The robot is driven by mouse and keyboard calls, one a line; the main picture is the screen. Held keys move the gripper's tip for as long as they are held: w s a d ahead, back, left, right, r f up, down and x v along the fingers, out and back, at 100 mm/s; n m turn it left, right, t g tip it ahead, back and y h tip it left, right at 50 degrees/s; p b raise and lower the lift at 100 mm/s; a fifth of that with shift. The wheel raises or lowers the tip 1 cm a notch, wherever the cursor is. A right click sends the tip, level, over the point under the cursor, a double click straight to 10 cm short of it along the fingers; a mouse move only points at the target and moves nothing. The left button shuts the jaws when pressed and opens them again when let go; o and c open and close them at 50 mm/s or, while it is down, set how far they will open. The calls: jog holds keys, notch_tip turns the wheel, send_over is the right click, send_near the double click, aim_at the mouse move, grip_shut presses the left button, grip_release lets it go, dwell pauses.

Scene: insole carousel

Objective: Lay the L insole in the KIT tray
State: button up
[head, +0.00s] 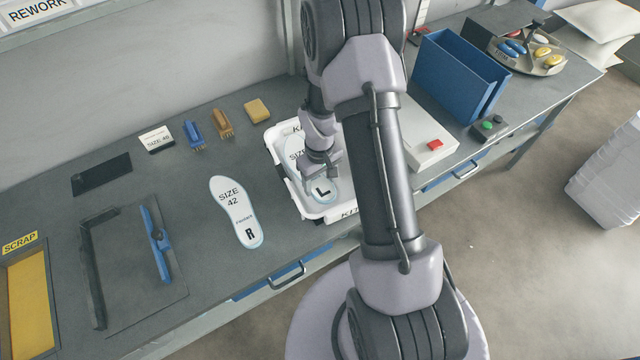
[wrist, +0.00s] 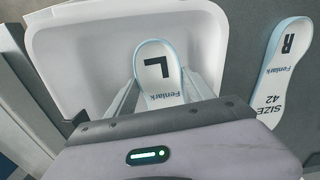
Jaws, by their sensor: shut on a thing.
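The L insole (head: 323,191) is white with a pale blue edge and a black L on its heel. It is inside the outline of the white KIT tray (head: 283,165) in the head view. My gripper (head: 322,172) is shut on the L insole, over the tray. In the wrist view the L insole (wrist: 158,72) lies between my gripper's fingers (wrist: 160,92), with the white tray (wrist: 70,45) around and beneath it. I cannot tell whether the insole touches the tray floor. My arm and gripper hide part of the tray and insole.
The R insole (head: 237,212), marked size 42, lies on the bench left of the tray. Blue and tan brushes (head: 222,124) and a yellow block (head: 257,110) lie behind. A clamp board (head: 135,265) is at left; a blue bin (head: 460,72) stands at right.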

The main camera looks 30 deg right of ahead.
jog(key=shift+f+b, duration=0.35)
jog(key=shift+f, duration=1.05)
jog(key=o, duration=1.3)
jog(key=shift+o, duration=0.2)
jog(key=a+r+m+t+p, duration=0.1)
jog(key=a+r+p, duration=0.1)
jog(key=r, duration=1)
jog(key=a+r+t+p, duration=0.1)
jog(key=a+r+p, duration=0.1)
jog(key=r, duration=1)
jog(key=s+a+r+m+t+y, duration=0.1)
jog(key=s+a+r+m+t, duration=0.1)
jog(key=s+a+r, duration=0.3)
jog(key=s+a+r+m+t+y, duration=0.1)
jog(key=s+a+r, duration=0.4)
jog(key=s+r, duration=0.6)
jog(key=shift+s+a+r+m+t, duration=0.3)
jog(key=shift+s+a+m+t, duration=0.1)
jog(key=shift+s+m, duration=0.3)
